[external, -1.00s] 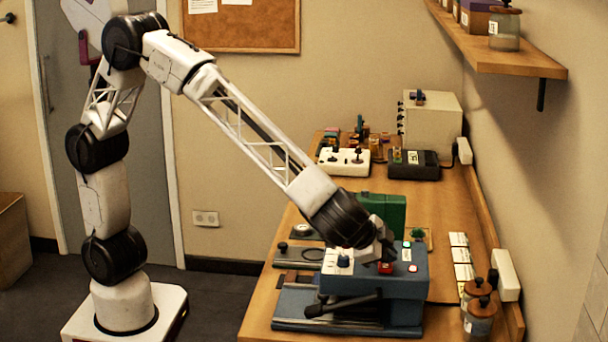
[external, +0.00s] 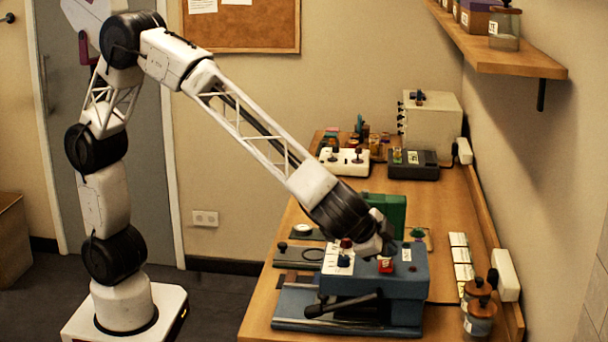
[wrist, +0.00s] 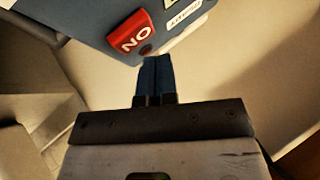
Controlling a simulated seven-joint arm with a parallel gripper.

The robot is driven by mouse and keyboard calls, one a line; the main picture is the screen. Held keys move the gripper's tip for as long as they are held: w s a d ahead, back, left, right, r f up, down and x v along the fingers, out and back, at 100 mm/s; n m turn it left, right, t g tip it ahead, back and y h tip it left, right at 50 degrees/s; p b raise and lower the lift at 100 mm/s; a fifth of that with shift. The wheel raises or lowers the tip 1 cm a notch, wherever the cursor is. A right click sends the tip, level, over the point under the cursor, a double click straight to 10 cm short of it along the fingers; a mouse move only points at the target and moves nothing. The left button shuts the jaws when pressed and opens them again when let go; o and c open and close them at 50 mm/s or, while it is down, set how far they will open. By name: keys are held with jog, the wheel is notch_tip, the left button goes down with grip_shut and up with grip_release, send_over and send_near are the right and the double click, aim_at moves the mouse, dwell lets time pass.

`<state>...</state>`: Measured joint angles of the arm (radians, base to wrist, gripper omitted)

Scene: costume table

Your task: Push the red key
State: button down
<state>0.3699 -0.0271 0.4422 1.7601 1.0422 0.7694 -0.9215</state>
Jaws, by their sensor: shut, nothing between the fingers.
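The red key (external: 385,265) sits on top of the blue-grey machine (external: 400,285) on the table. In the wrist view the red key (wrist: 130,32) shows large, with white letters reading "NO" as seen there. My gripper (external: 388,249) is just above the key in the external view, its fingertips partly hidden. In the wrist view my gripper (wrist: 157,62) is shut and empty, its fingertips close to the key's lower right corner. I cannot tell whether they touch it.
A knob (external: 343,260) on a white panel stands left of the key, and a small lamp (external: 406,254) right of it. A black lever (external: 340,305) is on the machine's front. A green box (external: 385,211) stands behind. Jars (external: 478,316) stand at the right.

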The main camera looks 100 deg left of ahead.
aim_at(383, 264)
jog(key=shift+r, duration=0.25)
jog(key=shift+r, duration=2.8)
jog(key=s+a+r+n+g+h, duration=0.1)
jog(key=s+a+g, duration=0.1)
jog(key=s+a, duration=0.7)
jog(key=s+a+r+g+h, duration=0.1)
jog(key=s+a, duration=0.4)
jog(key=s, duration=0.7)
jog(key=s+a+f+g+h, duration=0.1)
jog(key=s+a+f, duration=0.1)
jog(key=s, duration=1.1)
jog(key=s+a+f+h, duration=0.2)
jog(key=s+f, duration=0.1)
jog(key=s, duration=1)
jog(key=shift+s+f+n+g+h, duration=0.15)
jog(key=shift+f+n+g+h, duration=0.15)
jog(key=shift+g, duration=0.1)
